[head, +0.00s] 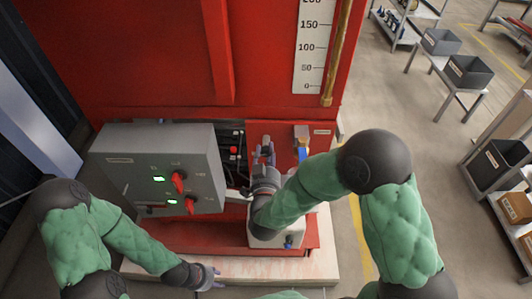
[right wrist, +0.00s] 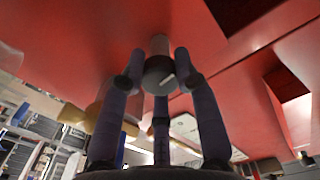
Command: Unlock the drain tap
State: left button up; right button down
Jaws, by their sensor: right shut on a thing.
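A brass tap with a blue handle (head: 302,150) is on the red front face, just right of my right gripper (head: 265,150). In the right wrist view, the fingers of my right gripper (right wrist: 160,85) are closed around a short grey cylinder with a dark round end (right wrist: 159,72). The cylinder is close to the red surface; whether it is fixed there or part of a lock I cannot tell. A brass-coloured part (right wrist: 95,110) shows behind the left finger. My left gripper (head: 208,276) is low, near the plinth's front edge; its opening is too small to judge.
A grey control box (head: 150,160) with green displays and red knobs stands left of my right gripper. A red tank (head: 150,50) with a white scale (head: 313,45) rises behind. A pale plinth (head: 270,268) lies below. Shelves with bins (head: 468,72) stand right, across open floor.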

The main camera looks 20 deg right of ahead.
jog(key=shift+n, duration=0.6)
jog(key=c, duration=0.9)
grip_release()
jog(key=v, duration=1.2)
